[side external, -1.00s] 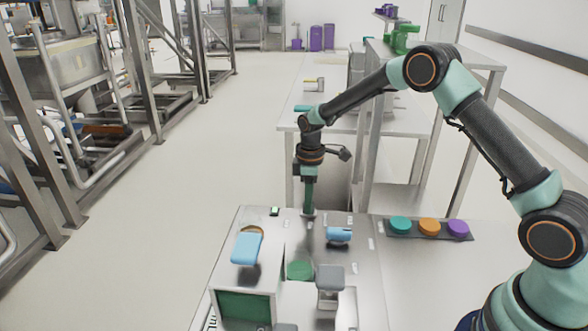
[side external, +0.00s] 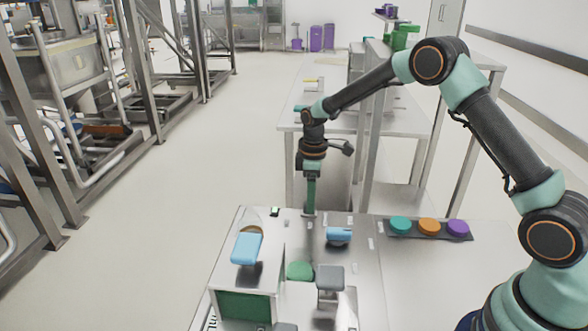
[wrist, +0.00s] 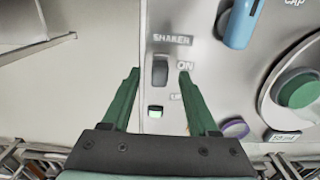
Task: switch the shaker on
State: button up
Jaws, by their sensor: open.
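The shaker switch (wrist: 160,70) is a dark rocker in a panel slot in the wrist view, with a "SHAKER" label (wrist: 172,39) above and an "ON" label (wrist: 185,65) at its right. A small lit green indicator (wrist: 155,112) sits below it. My gripper (wrist: 158,73) is open and empty, one green finger on each side of the switch, with gaps visible. In the side view my gripper (side external: 310,210) points straight down at the far part of the panel. I cannot make out the switch there, nor tell the fingertips' height above the panel.
A blue handle (side external: 338,236) is close to my gripper on the right. Teal, orange and purple buttons (side external: 429,226) lie right.

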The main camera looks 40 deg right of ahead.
notch_tip(320, 180, up, 11)
jog(key=shift+f, duration=0.15)
dwell(0.4)
jog(key=s+r+m+t, duration=0.3)
jog(key=s+r+m, duration=0.1)
jog(key=s+r, duration=0.65)
jog(key=s+a+m+t, duration=0.1)
jog(key=s+m, duration=0.4)
jog(key=s, duration=0.6)
jog(key=shift+a+f+t, duration=0.2)
jog(key=shift+f+t, duration=0.05)
jog(key=shift+t, duration=0.55)
